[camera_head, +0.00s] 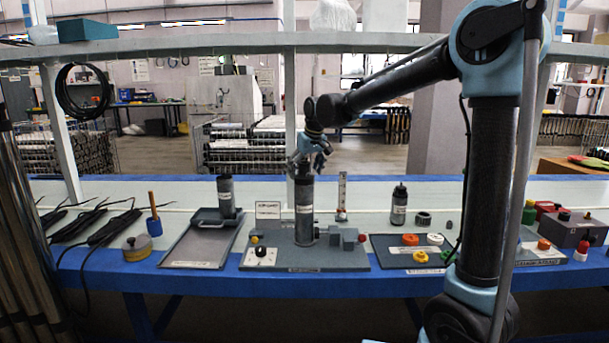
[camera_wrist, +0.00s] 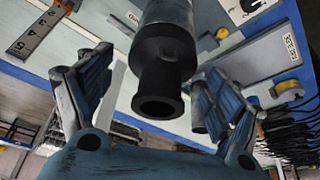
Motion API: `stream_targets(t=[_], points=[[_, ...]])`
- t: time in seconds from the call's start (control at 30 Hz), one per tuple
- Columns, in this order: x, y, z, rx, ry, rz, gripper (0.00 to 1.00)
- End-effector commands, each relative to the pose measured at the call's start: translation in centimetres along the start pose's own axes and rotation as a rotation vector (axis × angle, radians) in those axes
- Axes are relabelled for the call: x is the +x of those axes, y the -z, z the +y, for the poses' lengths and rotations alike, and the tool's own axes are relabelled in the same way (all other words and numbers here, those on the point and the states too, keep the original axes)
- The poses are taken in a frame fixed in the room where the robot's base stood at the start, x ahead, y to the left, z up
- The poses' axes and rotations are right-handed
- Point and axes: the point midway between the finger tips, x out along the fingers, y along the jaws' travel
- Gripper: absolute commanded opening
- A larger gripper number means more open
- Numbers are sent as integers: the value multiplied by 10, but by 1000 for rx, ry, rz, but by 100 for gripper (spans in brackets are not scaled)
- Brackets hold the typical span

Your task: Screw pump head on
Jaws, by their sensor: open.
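A dark upright pump tube (camera_head: 304,222) with a white label stands on the grey fixture plate (camera_head: 345,260) at the middle of the bench. My gripper (camera_head: 309,163) is just above its top, pointing down. In the wrist view a dark stepped cylinder (camera_wrist: 163,60) with a narrower neck and a hollow round end comes between my spread fingers. The fingers appear apart from it on both sides. I cannot tell whether this neck is a separate pump head or part of the tube. My gripper is open and holds nothing.
Left of the fixture, a grey tray (camera_head: 193,252) holds another dark tube (camera_head: 226,198). Right of it stand a dark bottle (camera_head: 399,205), a dark ring (camera_head: 423,219) and a board with coloured caps (camera_head: 410,240). A ruler stand (camera_head: 342,197) is close behind. A shelf beam (camera_head: 200,45) runs overhead.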

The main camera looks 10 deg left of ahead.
Motion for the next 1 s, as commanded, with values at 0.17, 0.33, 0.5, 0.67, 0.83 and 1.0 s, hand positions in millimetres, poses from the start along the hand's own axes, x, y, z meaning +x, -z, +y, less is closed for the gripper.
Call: stream_targets(t=[0.17,0.33,0.5,0.67,0.83,1.0], points=[[10,0,0,0,0,0,84],[12,0,0,0,0,0,84],[12,0,0,0,0,0,77],[12,0,0,0,0,0,41],[12,0,0,0,0,0,49],[12,0,0,0,-1,0,34]])
